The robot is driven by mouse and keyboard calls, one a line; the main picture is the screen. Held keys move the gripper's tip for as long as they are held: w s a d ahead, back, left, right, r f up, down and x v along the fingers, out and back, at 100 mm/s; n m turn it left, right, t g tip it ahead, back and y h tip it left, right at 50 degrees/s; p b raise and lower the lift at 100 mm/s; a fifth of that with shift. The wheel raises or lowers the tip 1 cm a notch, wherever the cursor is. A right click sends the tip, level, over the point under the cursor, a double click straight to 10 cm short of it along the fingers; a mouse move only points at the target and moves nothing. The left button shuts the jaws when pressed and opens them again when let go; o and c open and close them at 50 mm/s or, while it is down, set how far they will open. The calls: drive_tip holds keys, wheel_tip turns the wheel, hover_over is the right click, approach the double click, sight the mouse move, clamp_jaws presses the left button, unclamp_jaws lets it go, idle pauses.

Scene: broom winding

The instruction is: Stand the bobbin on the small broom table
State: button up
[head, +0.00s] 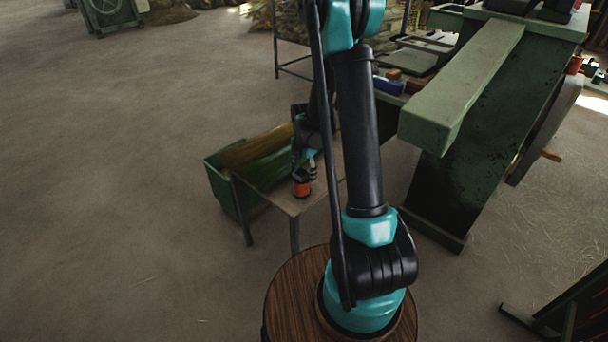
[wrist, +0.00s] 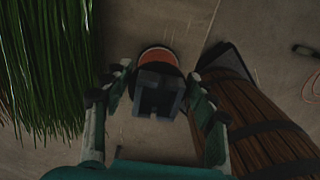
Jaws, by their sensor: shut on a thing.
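The bobbin (head: 301,189) shows as a small orange piece just under my gripper (head: 304,172) in the head view. In the wrist view the orange bobbin (wrist: 157,57) lies ahead between the fingers, partly covered by a dark grey block. My gripper (wrist: 158,80) is shut on the bobbin. The small broom table (head: 287,204) is below it, and the bobbin is over its near part. I cannot tell whether the bobbin touches the tabletop. My arm hides the table's right side.
A green crate (head: 216,186) with brown and green bristle bundles (head: 262,150) stands left of the table. Green bristles (wrist: 45,65) fill the wrist view's left side. A large green machine (head: 450,155) stands to the right.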

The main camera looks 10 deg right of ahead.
drive_tip(key=shift+f, duration=0.25)
drive_tip(key=o, duration=1.2)
wheel_tip(320, 180, up, 12)
drive_tip(key=s+d+m+t, duration=0.3)
drive_tip(key=s+m+t, duration=0.1)
drive_tip(key=s+m, duration=1.9)
drive_tip(key=shift+m, duration=1.1)
drive_tip(key=shift+w+d, duration=0.1)
